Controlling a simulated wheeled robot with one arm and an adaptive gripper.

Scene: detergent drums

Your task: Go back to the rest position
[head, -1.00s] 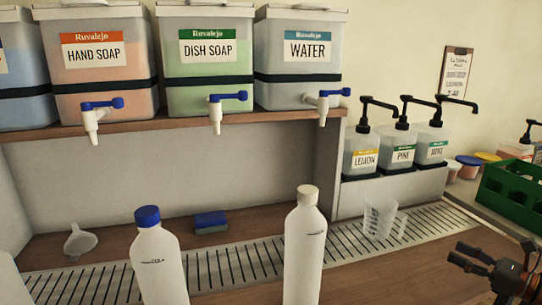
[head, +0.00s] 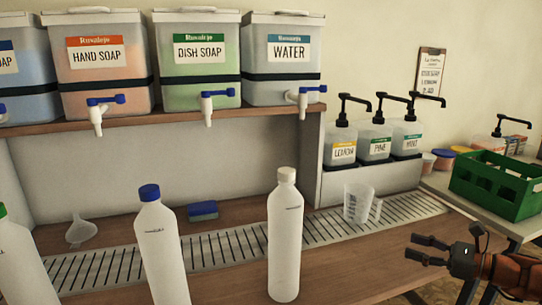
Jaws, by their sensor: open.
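My gripper (head: 437,250) is at the lower right of the head view, over the right end of the wooden counter. Its two dark fingers point left and stand apart, with nothing between them. My orange and dark wrist shows at the right edge. A white bottle with a white cap (head: 285,240) stands upright on the counter to the left of my gripper, well apart from it. A white bottle with a blue cap (head: 162,245) stands further left. A third white bottle with a green cap (head: 20,262) is partly cut off at the left edge.
A clear measuring cup (head: 358,203) stands on the slotted drain strip (head: 235,245). Lemon, pine and mint pump bottles (head: 374,143) stand behind it. A green crate (head: 497,185) is on a side table at right. Soap and water drums (head: 283,60) line the shelf above.

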